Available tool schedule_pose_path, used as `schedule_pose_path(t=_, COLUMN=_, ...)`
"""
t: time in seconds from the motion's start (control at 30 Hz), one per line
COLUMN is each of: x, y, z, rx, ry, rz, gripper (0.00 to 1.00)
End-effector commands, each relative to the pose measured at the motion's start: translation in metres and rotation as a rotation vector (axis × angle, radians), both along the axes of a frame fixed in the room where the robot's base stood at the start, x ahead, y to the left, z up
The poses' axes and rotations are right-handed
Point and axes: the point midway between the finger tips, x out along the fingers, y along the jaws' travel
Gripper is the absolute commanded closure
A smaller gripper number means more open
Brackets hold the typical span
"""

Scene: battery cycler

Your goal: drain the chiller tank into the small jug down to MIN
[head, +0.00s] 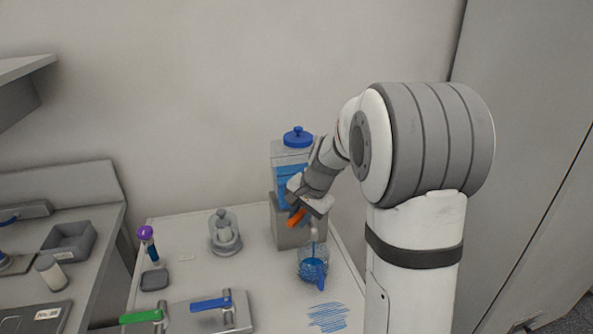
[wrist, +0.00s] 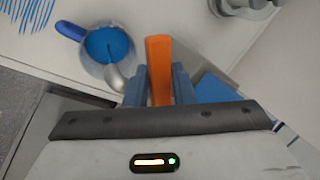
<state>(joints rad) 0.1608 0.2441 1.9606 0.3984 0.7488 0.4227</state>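The chiller tank (head: 291,158) has a blue lid and holds blue liquid, with a clear band above it; no MIN mark is readable. It stands on a grey base (head: 285,234). My gripper (wrist: 159,88) has its two blue fingers against both sides of the orange tap lever (wrist: 158,62), which also shows in the head view (head: 297,217). The grey spout (wrist: 117,78) reaches over the small jug (wrist: 83,50). The jug, also in the head view (head: 312,264), is clear with a blue handle and holds blue liquid. My arm hides part of the tank.
A blue hatched patch (head: 328,316) marks the tabletop in front of the jug. A glass-domed item (head: 225,232), a purple-topped tube (head: 147,240), and blue (head: 211,303) and green (head: 141,316) handles are to the left. A wall stands behind.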

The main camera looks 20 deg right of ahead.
Motion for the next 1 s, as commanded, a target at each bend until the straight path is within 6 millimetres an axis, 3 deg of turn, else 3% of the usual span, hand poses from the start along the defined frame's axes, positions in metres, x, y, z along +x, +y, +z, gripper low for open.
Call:
schedule_pose_path(t=0.47, x=0.0001, y=0.0003, z=0.0004, rx=0.0, ry=0.0, rz=-0.002, gripper=0.79)
schedule_pose_path(t=0.8, x=0.0068, y=0.0051, z=0.0019, rx=0.0, ry=0.0, rz=-0.203, gripper=0.79)
schedule_pose_path(t=1.0, x=0.0071, y=0.0046, z=0.0004, rx=0.0, ry=-0.001, rz=-0.203, gripper=0.79)
